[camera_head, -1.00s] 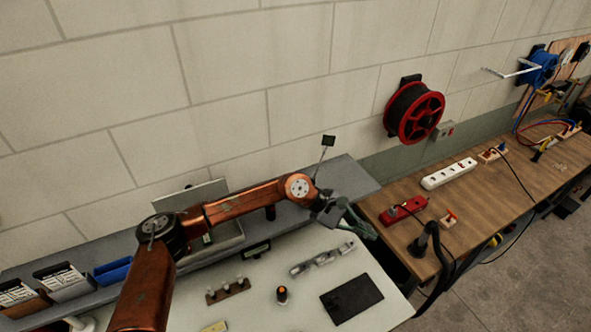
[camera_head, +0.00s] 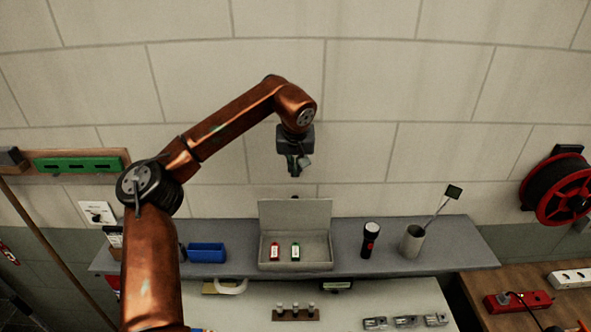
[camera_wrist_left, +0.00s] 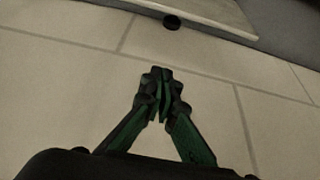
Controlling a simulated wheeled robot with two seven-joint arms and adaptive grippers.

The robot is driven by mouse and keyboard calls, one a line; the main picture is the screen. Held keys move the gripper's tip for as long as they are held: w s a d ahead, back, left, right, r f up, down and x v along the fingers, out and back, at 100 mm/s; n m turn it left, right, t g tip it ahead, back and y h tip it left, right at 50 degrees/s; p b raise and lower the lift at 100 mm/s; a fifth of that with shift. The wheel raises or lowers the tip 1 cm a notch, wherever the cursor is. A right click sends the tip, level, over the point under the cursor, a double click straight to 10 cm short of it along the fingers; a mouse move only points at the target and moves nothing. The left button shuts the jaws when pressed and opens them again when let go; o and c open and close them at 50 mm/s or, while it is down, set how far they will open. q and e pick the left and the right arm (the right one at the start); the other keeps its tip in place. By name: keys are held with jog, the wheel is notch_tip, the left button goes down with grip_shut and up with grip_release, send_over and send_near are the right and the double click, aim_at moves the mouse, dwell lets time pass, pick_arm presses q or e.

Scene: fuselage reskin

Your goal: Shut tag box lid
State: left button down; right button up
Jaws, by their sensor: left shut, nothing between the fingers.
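The tag box (camera_head: 296,266) is a pale grey tray on the grey shelf. Its lid (camera_head: 295,214) stands open, upright at the back edge near the wall. My right gripper is not in view.
The block wall is close behind.

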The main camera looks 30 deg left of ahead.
aim_at(295, 179)
pick_arm(q)
jog(key=p+x, duration=0.1)
jog(key=x, duration=0.4)
jog(key=shift+a+f, duration=0.15)
jog(key=shift+f, duration=0.4)
jog(key=s, duration=0.1)
jog(key=s+d, duration=0.1)
jog(key=s+d+p, duration=0.1)
jog(key=shift+f, duration=0.25)
jog(key=shift+s+d, duration=0.1)
jog(key=shift+d, duration=0.05)
